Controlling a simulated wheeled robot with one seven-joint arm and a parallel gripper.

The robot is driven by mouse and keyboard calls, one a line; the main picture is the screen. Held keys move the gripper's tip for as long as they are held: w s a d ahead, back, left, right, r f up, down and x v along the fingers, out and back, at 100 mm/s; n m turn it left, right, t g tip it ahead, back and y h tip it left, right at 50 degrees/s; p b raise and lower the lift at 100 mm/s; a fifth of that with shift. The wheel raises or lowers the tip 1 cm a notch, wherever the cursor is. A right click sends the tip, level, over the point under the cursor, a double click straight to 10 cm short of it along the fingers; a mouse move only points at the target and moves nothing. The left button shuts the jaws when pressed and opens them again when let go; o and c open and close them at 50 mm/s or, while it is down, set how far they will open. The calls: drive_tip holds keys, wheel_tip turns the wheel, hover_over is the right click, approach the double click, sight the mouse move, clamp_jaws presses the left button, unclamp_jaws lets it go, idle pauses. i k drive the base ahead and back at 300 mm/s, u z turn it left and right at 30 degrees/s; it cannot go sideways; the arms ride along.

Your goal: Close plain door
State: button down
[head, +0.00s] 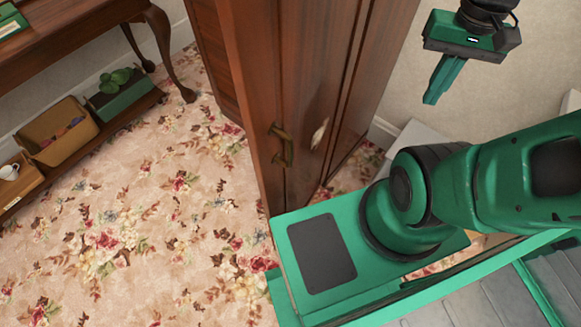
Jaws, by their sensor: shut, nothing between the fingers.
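The plain brown wooden door (300,75) stands upright near the middle of the head view, close to the front of my base. A brass-coloured handle (283,147) is near its left edge, and a paler handle (320,133) is to the right of that. The door stands out from darker woodwork (208,55) behind it on the left; its exact angle is hard to tell. My gripper (432,98) is at the upper right, fingers together and empty, pointing down. In the picture it is right of the door and apart from it. My base hides the door's lower end.
A wooden table (70,50) with curved legs stands at the upper left. The floral carpet (130,230) is clear left of the door. A pale wall is behind my gripper.

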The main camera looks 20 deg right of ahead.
sight(292, 63)
drive_tip(key=u, duration=0.15)
drive_tip(key=k, duration=1.35)
drive_tip(key=u, duration=0.3)
